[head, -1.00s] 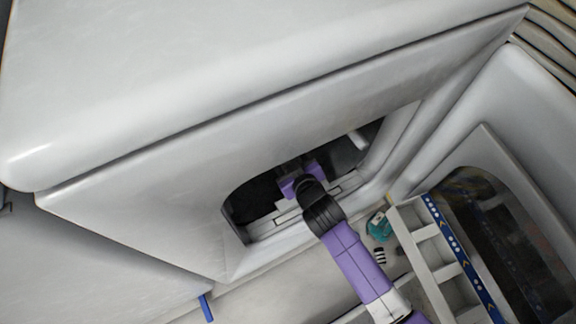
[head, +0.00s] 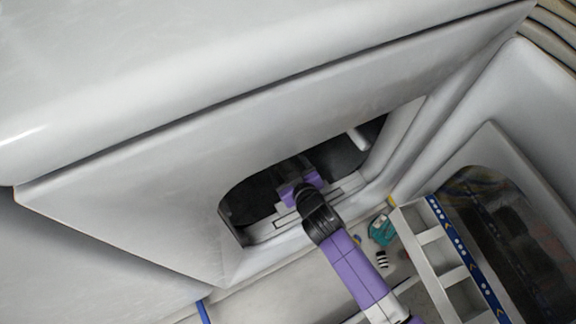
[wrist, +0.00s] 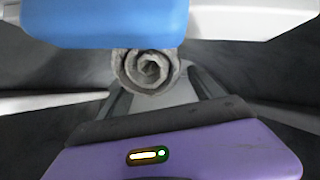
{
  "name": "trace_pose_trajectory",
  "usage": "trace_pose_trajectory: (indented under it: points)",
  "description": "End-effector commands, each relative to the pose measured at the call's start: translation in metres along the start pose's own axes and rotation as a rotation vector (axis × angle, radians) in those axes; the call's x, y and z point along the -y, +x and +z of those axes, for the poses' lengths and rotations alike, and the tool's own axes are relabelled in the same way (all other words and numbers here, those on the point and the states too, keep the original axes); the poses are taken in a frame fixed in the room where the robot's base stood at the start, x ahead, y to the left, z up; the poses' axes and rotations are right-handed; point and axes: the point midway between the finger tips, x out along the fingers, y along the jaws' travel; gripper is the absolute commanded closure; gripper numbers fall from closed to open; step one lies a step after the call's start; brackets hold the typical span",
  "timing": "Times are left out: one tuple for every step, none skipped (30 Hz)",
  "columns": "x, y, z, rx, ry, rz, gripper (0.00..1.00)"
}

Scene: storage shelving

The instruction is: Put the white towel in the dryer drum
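The dryer's round-cornered opening (head: 232,222) is in the middle of the head view, with a dark drum interior (head: 345,150) behind it. My gripper (head: 296,180) reaches in through the opening; its fingertips are hard to see there. In the wrist view, my gripper's two dark fingers (wrist: 162,88) stand apart. The towel (wrist: 148,70) looks like a grey-white roll seen end-on, just beyond or between the fingertips, with pale surface showing below it. I see no clear finger contact with it. A blue block (wrist: 105,22) hides the towel's top edge; what it is I cannot tell.
Pale fins (wrist: 50,103) run along the dark drum wall. The opening's lower lip (head: 290,222) lies close under my wrist. To the right, the open door (head: 490,140) and a white compartment rack (head: 425,235) stand near my arm. Small teal items (head: 381,230) lie beside the rack.

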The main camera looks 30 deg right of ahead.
Motion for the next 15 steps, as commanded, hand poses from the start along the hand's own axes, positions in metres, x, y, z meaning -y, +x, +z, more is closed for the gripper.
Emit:
trace_pose_trajectory:
  points:
    - [0.0,0.0,0.0,0.0,0.0,0.0,0.24]
    - [0.0,0.0,0.0,0.0,0.0,0.0,0.24]
    - [0.0,0.0,0.0,0.0,0.0,0.0,0.24]
    - [0.0,0.0,0.0,0.0,0.0,0.0,0.24]
    - [0.0,0.0,-0.001,0.0,0.0,0.0,0.24]
    - [-0.001,-0.001,-0.002,0.0,0.0,0.0,0.24]
    - [-0.001,-0.002,-0.004,0.0,0.0,0.0,0.24]
    - [-0.002,-0.003,-0.005,0.0,0.0,0.0,0.24]
    - [-0.002,-0.006,-0.006,0.001,0.0,0.0,0.24]
    - [-0.002,-0.01,-0.005,0.002,0.0,0.0,0.24]
    - [-0.002,-0.015,-0.005,0.002,0.0,0.0,0.24]
    - [-0.002,-0.023,-0.005,0.002,-0.001,0.0,0.24]
    - [-0.002,-0.029,-0.005,0.002,-0.001,0.0,0.24]
    - [-0.002,-0.035,-0.005,0.002,-0.001,0.0,0.24]
    - [-0.002,-0.044,-0.005,0.003,-0.001,0.0,0.24]
